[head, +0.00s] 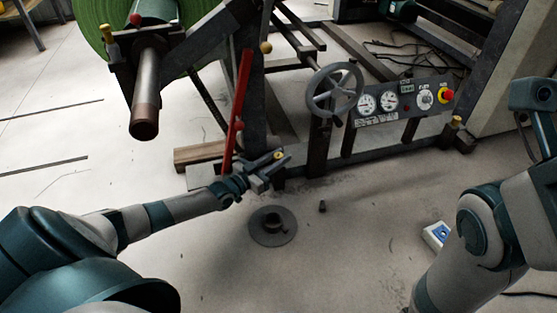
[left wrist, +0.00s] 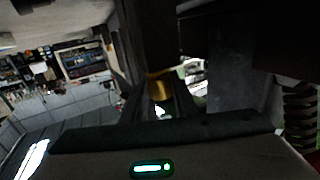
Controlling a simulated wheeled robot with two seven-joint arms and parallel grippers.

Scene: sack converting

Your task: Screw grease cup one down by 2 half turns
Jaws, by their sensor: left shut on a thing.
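A small brass grease cup (head: 277,155) sits low on the machine frame, at the end of my left arm. My left gripper (head: 276,161) is shut on this cup, with its fingers on either side. In the left wrist view the brass cup (left wrist: 160,87) shows between the dark fingers; its lower part is hidden. Two similar brass knobs show in the head view, one on the upper frame (head: 266,47) and one at the right (head: 456,120). No numbers on them are readable. My right arm is at the right edge, its gripper out of view.
A red lever (head: 238,110) rises close beside my left gripper. A handwheel (head: 333,92) and gauge panel (head: 405,116) stand to the right. A round black base (head: 272,236) and a blue-and-white box (head: 437,235) lie on the floor. A steel shaft (head: 145,95) projects at the upper left.

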